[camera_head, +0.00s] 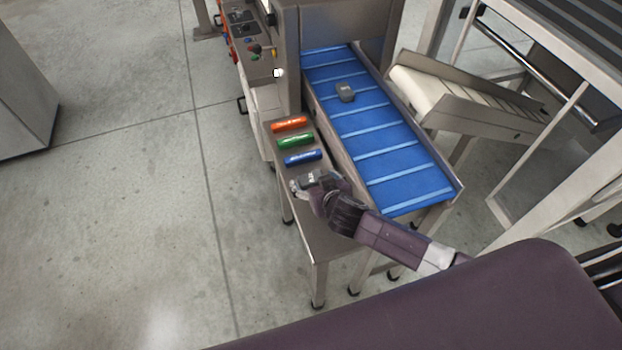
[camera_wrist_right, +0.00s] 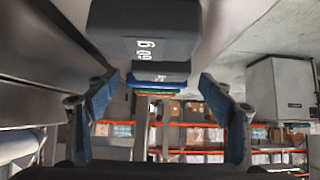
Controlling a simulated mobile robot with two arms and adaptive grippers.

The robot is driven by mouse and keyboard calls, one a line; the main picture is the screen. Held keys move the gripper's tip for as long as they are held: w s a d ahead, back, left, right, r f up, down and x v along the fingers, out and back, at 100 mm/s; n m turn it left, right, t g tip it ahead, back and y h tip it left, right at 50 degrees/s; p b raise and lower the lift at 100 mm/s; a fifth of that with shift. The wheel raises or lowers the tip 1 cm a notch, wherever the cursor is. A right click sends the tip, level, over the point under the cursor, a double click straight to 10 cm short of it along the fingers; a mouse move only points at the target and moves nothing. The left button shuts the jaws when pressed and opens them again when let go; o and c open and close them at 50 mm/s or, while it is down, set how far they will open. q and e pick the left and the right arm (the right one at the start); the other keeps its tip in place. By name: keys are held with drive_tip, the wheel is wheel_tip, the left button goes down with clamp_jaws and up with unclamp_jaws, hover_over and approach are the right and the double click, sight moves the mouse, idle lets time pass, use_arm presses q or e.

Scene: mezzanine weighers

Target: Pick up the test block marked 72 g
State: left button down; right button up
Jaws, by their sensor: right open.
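My right gripper (camera_head: 306,184) is low over the narrow metal side table, at its near part. It is open, with its two fingers apart in the right wrist view (camera_wrist_right: 160,98). A dark grey block (camera_wrist_right: 145,35) fills the top of that view; its inverted white mark looks like 60 g. A second dark block (camera_wrist_right: 160,68) shows beyond it, between the fingers in the picture; its mark is too small to read. In the head view a grey block (camera_head: 310,178) shows at the gripper, partly hidden. I cannot tell which block is marked 72 g.
Orange (camera_head: 289,124), green (camera_head: 295,141) and blue (camera_head: 303,158) bars lie in a row on the side table (camera_head: 318,238). Another grey block (camera_head: 345,92) sits on the blue conveyor belt (camera_head: 375,130) alongside.

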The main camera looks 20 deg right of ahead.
drive_tip(key=shift+x, duration=1.35)
drive_tip(key=shift+c, duration=0.5)
drive_tip(key=c, duration=1.2)
drive_tip(key=shift+r, duration=0.1)
